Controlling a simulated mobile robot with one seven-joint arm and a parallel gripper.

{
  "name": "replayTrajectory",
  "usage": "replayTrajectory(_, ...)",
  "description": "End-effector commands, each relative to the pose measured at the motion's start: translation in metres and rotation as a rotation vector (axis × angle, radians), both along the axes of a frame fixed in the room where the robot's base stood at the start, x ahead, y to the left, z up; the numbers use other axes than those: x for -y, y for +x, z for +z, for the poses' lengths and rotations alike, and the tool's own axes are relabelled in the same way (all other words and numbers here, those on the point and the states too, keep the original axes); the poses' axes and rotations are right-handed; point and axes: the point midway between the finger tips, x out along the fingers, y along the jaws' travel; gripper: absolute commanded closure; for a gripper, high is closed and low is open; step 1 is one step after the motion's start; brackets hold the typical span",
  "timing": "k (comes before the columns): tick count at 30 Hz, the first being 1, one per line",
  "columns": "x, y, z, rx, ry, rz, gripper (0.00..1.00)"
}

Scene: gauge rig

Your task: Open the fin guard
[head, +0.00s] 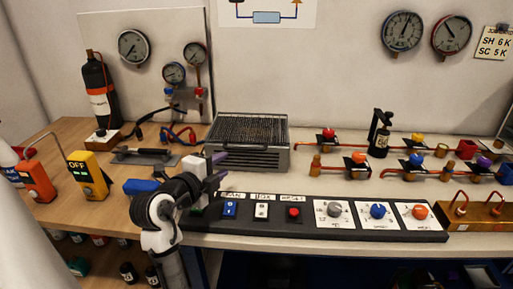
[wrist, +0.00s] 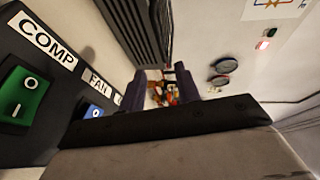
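The fin guard appears to be the dark slatted grille (head: 252,127) lying on top of a grey metal box (head: 247,158) in the middle of the bench. Its dark ribbed side also shows at the top of the wrist view (wrist: 143,28). My gripper (head: 218,169) is just in front and left of the box, above the switch panel's left end. In the wrist view, the two dark fingers (wrist: 160,77) stand apart with nothing held between them. I see no contact with the box. A handle on the guard cannot be made out.
A black control panel (head: 330,228) with switches and knobs runs along the front edge. A green COMP switch (wrist: 24,96) is close to my gripper. Copper pipes with coloured valves (head: 395,172) lie to the right. A grey tool on a mat (head: 145,156) lies left.

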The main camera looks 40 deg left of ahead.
Motion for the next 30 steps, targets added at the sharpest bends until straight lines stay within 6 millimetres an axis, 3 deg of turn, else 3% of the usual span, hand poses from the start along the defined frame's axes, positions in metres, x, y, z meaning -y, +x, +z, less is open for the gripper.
replayTrajectory(5,-0.002,0.023,-0.002,-0.002,-0.003,-0.003,0.67)
replayTrajectory(18,-0.016,0.109,-0.017,-0.001,-0.002,0.000,0.67)
replayTrajectory(24,-0.019,0.128,-0.022,0.001,-0.001,0.000,0.67)
replayTrajectory(30,-0.020,0.132,-0.024,0.001,-0.002,0.001,0.67)
